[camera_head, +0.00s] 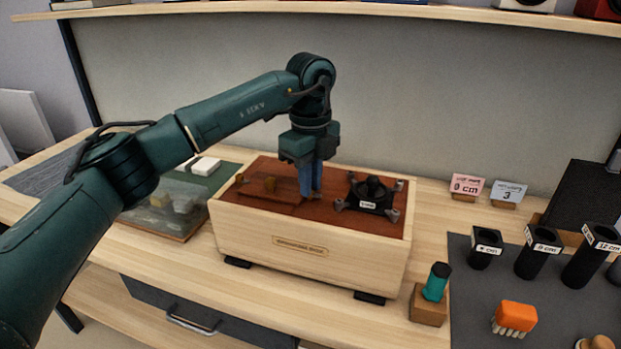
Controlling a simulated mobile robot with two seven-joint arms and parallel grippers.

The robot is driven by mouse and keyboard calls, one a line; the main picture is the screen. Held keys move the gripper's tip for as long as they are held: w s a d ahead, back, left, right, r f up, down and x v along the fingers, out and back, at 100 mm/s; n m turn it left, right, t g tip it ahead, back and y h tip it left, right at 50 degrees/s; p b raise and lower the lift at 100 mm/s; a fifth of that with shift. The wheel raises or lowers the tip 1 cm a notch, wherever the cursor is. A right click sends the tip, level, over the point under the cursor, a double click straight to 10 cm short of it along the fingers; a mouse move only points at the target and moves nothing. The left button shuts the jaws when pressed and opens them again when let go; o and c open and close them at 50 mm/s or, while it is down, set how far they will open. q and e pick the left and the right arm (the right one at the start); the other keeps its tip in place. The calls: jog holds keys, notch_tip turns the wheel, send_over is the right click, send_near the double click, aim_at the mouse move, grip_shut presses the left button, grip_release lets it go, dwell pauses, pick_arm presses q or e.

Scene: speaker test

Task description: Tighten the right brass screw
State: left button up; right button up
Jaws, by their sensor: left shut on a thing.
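A pale wooden box (310,245) with a dark red-brown top stands on the bench. A reddish wooden panel (262,196) lies on the left part of its top. A small brass piece (240,179) shows at the panel's left end and another brass piece (270,184) near its middle. My left gripper (311,195) points straight down at the panel's right end, its blue fingers shut. The fingers hide what is between them, which by its place is the right brass screw. My right gripper is not in view.
A black four-legged part (371,194) sits on the box top, close right of my fingers. A teal-and-black item (436,282) stands in a wooden block in front. Black labelled cylinders (539,252) and an orange brush (515,318) are on the grey mat at right.

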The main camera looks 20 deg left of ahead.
pick_arm(q)
grip_shut()
